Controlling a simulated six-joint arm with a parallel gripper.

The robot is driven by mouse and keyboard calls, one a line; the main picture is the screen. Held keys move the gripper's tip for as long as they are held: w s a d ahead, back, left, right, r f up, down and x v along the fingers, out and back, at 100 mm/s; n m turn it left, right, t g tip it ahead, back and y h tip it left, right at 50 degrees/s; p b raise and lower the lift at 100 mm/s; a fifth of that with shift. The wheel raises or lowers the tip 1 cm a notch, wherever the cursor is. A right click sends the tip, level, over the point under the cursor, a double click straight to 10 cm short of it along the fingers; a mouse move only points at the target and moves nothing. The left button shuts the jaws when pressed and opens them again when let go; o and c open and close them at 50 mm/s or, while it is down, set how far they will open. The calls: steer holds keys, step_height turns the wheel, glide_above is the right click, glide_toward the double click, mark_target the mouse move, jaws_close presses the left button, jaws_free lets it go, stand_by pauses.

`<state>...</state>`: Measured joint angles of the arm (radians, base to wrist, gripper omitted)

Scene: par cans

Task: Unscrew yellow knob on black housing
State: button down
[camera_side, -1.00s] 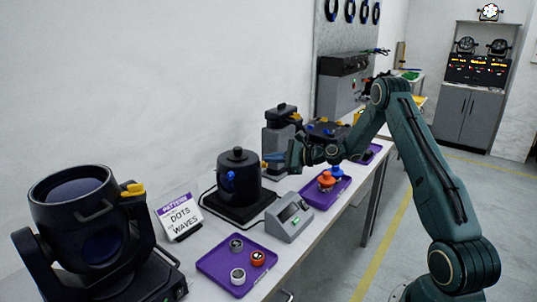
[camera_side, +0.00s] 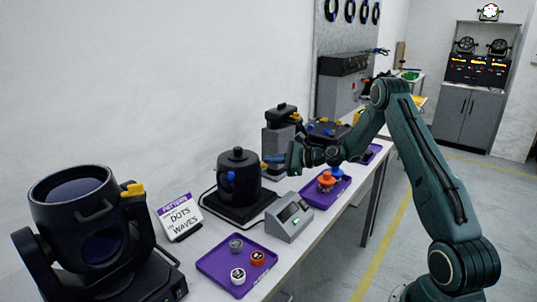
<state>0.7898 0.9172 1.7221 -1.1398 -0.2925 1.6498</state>
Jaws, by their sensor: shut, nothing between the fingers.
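A black cylindrical housing (camera_side: 240,183) stands upright on a dark base on the table, with a blue knob (camera_side: 230,176) on its near side. A small yellow knob (camera_side: 264,165) shows at its right edge, partly hidden by my gripper. My gripper (camera_side: 270,159) is shut and empty, with its tips close to this yellow knob. I cannot tell whether they touch it. Another yellow knob (camera_side: 133,190) sits on the side of the large black lamp (camera_side: 72,215) at the front left.
A purple tray (camera_side: 222,279) with several round caps lies in front. A grey display box (camera_side: 290,218) stands beside the housing. A second purple tray (camera_side: 318,201) holds orange and blue knobs. A grey fixture (camera_side: 280,138) stands behind. A sign (camera_side: 180,217) leans by the wall.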

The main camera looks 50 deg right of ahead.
steer(key=shift+s+a+f, duration=0.35)
steer(key=shift+a+f, duration=0.2)
steer(key=shift+f, duration=0.1)
stand_by(0.6)
steer(key=shift+s+a+r, duration=0.1)
steer(key=shift+a+r, duration=0.2)
steer(key=shift+r, duration=0.1)
steer(key=shift+d+f+v, duration=0.15)
steer(key=shift+f+v, duration=0.05)
steer(key=shift+v, duration=0.75)
steer(key=shift+d+f+v, duration=0.1)
steer(key=shift+f+v, duration=0.1)
steer(key=shift+v, duration=0.75)
steer(key=shift+d+f+v, duration=0.15)
steer(key=shift+f+v, duration=0.05)
steer(key=shift+v, duration=0.8)
steer(key=shift+d+r, duration=0.25)
steer(key=shift+d, duration=0.35)
steer(key=shift+d+r, duration=0.3)
steer(key=shift+d, duration=0.35)
steer(key=shift+a, duration=0.1)
steer(key=r+x, duration=0.1)
steer(key=x, duration=0.5)
steer(key=shift+w+a, duration=0.35)
steer(key=shift+a, duration=0.15)
